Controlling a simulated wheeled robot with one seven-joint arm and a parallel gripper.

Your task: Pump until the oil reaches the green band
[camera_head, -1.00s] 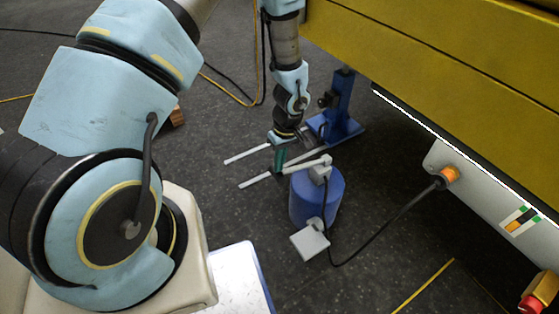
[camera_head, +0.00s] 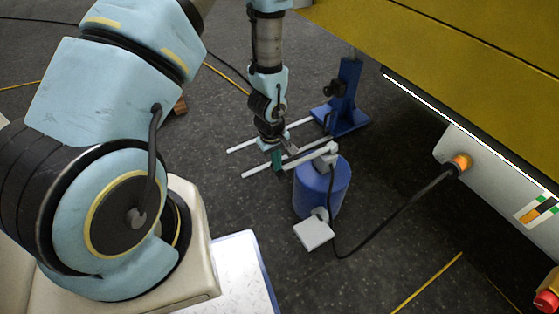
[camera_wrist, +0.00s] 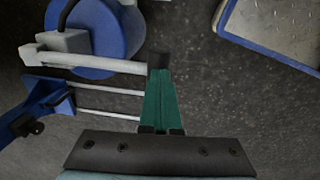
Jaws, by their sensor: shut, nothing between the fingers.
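The hand pump has a blue round body (camera_head: 331,188) on the floor; its pale lever (camera_head: 312,156) slopes down to the left. The gauge (camera_head: 538,208) on the white panel shows orange, a dark stretch, then green marks, partly cut off by the frame edge.
A black hose (camera_head: 395,221) runs from the pump to an orange fitting (camera_head: 460,163) on the panel. A blue stand (camera_head: 346,100) and pale bars lie behind the gripper. The yellow boom (camera_head: 450,70) overhangs at right. A red button (camera_head: 546,300) is at lower right. Open floor lies in front.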

